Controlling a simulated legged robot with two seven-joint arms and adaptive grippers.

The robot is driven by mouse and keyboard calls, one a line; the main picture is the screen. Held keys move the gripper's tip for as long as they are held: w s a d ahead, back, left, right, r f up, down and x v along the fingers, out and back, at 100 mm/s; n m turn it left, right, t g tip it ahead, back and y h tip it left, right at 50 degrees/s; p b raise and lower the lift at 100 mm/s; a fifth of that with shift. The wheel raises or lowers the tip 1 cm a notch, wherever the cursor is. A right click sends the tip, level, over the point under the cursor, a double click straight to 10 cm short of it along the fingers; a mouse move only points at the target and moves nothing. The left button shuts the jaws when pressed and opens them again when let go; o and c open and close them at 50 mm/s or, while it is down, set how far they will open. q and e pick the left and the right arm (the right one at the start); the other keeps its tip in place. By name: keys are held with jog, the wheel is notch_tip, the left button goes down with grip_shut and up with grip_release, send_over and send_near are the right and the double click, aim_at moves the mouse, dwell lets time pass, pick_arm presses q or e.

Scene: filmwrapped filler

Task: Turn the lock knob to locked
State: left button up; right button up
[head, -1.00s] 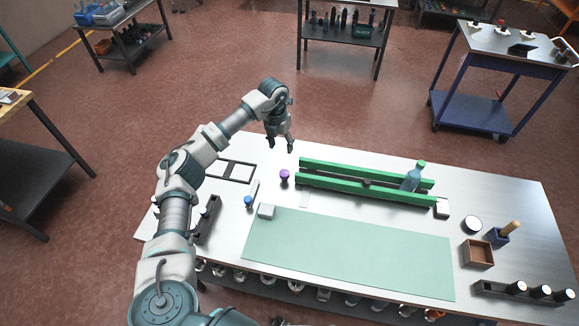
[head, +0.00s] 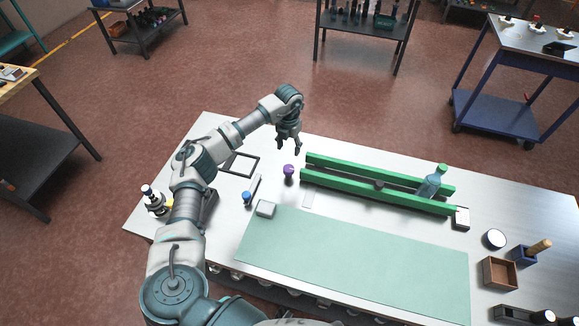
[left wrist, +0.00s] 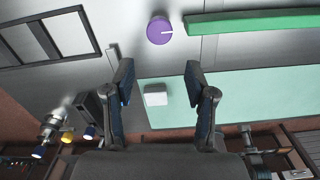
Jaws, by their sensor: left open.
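A purple round knob (head: 288,170) stands on the metal table, left of the green rails. In the left wrist view the purple knob (left wrist: 160,31) shows a white line from its middle towards the right. My left gripper (head: 289,149) is just beyond the knob in the head view, pointing down and apart from it. In the left wrist view its two fingers (left wrist: 158,80) are spread with nothing held between them; the knob is above the fingertips in the picture. I cannot read any locked or unlocked mark. My right gripper is not in view.
Two green rails (head: 380,193) hold a blue bottle (head: 430,186) to the right. A small white block (head: 265,208) sits at a green mat's corner (head: 350,255). A blue-topped piece (head: 247,197) and black frame (head: 240,164) are nearby. The mat is mostly clear.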

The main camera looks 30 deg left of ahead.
aim_at(288, 168)
pick_arm(q)
notch_tip(288, 168, down, 11)
jog(key=shift+a+f+p, duration=0.1)
jog(key=shift+a+p, duration=0.05)
jog(key=shift+p, duration=0.4)
jog(key=shift+f, duration=0.6)
jog(key=shift+w, duration=0.1)
jog(key=c, duration=0.9)
